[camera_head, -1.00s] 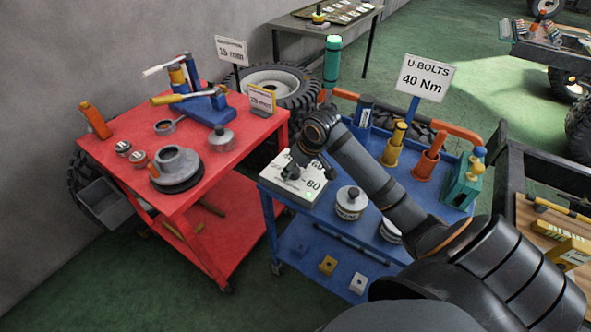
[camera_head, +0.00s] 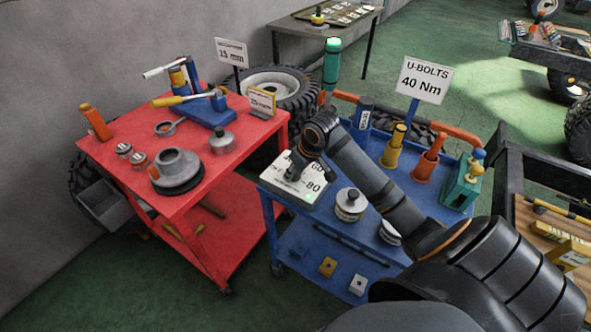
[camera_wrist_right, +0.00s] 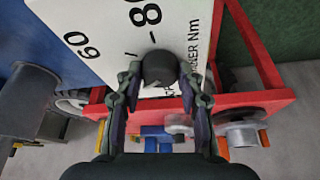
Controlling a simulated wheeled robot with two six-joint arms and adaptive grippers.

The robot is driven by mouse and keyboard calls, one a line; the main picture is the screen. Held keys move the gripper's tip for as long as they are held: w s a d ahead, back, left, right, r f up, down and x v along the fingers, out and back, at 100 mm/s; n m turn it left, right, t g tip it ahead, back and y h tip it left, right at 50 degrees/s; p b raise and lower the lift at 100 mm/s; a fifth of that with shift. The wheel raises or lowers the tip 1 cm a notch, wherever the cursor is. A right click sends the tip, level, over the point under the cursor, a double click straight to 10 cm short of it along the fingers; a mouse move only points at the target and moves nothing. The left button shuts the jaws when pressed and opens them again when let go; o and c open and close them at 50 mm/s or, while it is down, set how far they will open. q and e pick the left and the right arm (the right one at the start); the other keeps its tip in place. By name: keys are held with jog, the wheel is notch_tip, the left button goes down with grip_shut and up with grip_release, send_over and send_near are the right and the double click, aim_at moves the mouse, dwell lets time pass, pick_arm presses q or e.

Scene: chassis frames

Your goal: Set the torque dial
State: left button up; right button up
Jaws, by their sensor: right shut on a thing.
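The torque dial panel (camera_head: 300,192) is a white plate with black numbers on the near left corner of the blue cart. In the head view, 60 and 80 show beside my right gripper (camera_head: 294,175). In the right wrist view, the panel's white face (camera_wrist_right: 178,25) fills the top, with 60, part of 80 and "Nm" readable. My right gripper (camera_wrist_right: 158,85) is shut on the dark round knob (camera_wrist_right: 158,66) of the dial. The knob's pointer direction is hidden. My left gripper is out of view.
The blue cart (camera_head: 322,213) also carries pale round pots (camera_head: 349,204), a yellow tool (camera_head: 394,146), an orange tool (camera_head: 429,158) and a teal holder (camera_head: 464,182). A red cart (camera_head: 207,188) with parts stands to the left. A green-topped post (camera_head: 332,60) rises behind.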

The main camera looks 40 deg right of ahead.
jog(key=n+p, duration=0.1)
jog(key=p, duration=0.1)
jog(key=n+y+p, duration=0.1)
jog(key=n+p, duration=0.1)
jog(key=shift+d+r, duration=0.1)
jog(key=shift+r, duration=0.15)
jog(key=n+y+p, duration=0.1)
jog(key=n, duration=0.2)
jog(key=shift+f+g+p, duration=0.1)
jog(key=shift+g+p, duration=0.3)
jog(key=n, duration=0.1)
jog(key=n+y, duration=0.1)
jog(key=shift+w+d+f+n+g, duration=0.1)
jog(key=shift+w+n+g, duration=0.05)
jog(key=shift+n+g, duration=0.2)
jog(key=shift+f+n+g+y, duration=0.1)
jog(key=shift+n+g+y, duration=0.35)
jog(key=shift+n, duration=1)
jog(key=o, duration=1.2)
jog(key=shift+h, duration=0.25)
